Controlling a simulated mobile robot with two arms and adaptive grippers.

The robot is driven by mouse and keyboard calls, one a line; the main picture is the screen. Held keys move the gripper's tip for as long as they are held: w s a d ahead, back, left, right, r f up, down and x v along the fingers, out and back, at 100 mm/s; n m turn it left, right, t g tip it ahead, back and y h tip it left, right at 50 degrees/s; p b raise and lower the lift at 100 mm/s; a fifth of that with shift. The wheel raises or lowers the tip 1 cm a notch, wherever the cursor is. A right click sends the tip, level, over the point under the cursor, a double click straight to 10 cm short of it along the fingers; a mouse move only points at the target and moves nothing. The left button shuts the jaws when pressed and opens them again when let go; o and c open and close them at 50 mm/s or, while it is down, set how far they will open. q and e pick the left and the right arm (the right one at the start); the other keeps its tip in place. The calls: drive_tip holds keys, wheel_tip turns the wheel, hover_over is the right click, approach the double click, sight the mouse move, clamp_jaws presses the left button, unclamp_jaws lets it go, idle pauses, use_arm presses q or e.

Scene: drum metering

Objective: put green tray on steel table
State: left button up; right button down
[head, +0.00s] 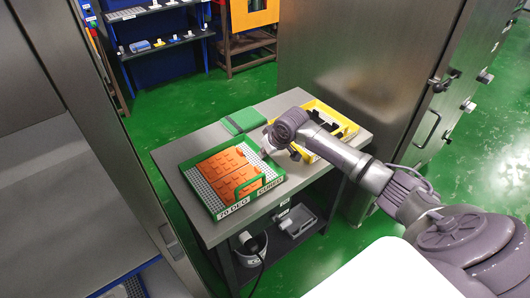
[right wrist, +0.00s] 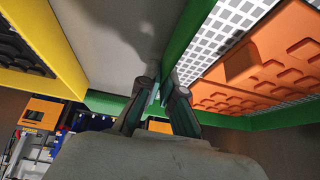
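The green tray (head: 217,214) lies on the left part of the steel table (head: 207,234), carrying orange studded pieces (head: 225,165) on a white grid. Its near wall has a label reading "70 DEG CURED". My right gripper (head: 268,149) is at the tray's right wall. In the right wrist view, the fingertips (right wrist: 160,90) are close together, one on each side of the tray's green wall (right wrist: 188,38), and look closed on it. The exact contact is hard to see. The tray looks flat on the table. My left gripper is not in view.
A yellow tray (head: 343,122) with dark parts stands to the right on the same table, and a flat green item (head: 243,120) lies at the back. A steel cabinet (head: 350,60) rises behind.

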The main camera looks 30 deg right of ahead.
drive_tip(key=c, duration=1.3)
unclamp_jaws()
drive_tip(key=v, duration=1.2)
